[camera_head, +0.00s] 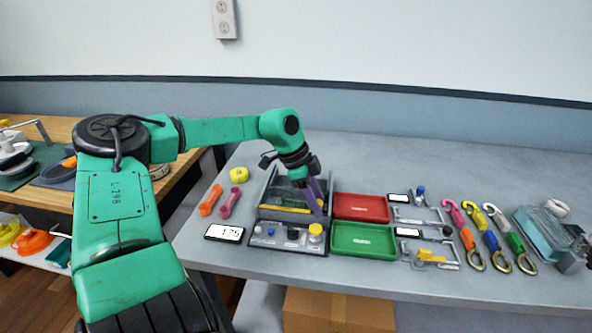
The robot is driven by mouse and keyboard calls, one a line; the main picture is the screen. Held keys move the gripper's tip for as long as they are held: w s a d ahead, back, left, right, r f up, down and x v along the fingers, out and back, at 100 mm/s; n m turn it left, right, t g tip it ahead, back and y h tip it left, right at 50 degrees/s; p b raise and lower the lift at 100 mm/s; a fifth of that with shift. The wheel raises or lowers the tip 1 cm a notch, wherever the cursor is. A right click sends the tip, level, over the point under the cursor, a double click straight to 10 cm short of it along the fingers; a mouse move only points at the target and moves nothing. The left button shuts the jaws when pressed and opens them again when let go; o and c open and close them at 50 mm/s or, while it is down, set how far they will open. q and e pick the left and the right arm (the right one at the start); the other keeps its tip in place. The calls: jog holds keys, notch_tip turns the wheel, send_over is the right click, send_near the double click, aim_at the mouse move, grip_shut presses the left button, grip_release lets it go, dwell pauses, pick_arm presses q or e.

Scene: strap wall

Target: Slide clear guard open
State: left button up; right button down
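Behind the panel is a dark-framed bay with a yellow strip (284,208) inside. What looks like a clear guard (279,190) covers the bay, but its edges are hard to make out. My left gripper (320,209) reaches down at the right side of the bay, its purple fingers close to or touching the frame there. The fingers overlap, so their opening is unclear. My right gripper is out of view.
A red tray (361,207) and a green tray (363,240) sit just right of the machine. Metal latches, colored straps with hooks and a clear teal box (541,234) lie farther right. Orange and pink pieces and a yellow roll (239,174) lie left. The table's back is clear.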

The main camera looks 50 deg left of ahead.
pick_arm(q)
jog(key=shift+a+r+p, duration=0.2)
jog(key=shift+r+p, duration=2.35)
jog(key=shift+r, duration=0.15)
jog(key=shift+w+f, duration=0.15)
jog(key=shift+a, duration=0.1)
jog(key=c, duration=0.5)
notch_tip(320, 180, up, 6)
jog(key=p, duration=0.4)
jog(key=shift+r+p, duration=0.25)
jog(key=shift+p, duration=0.15)
jog(key=shift+c, duration=0.8)
jog(key=shift+f, duration=0.2)
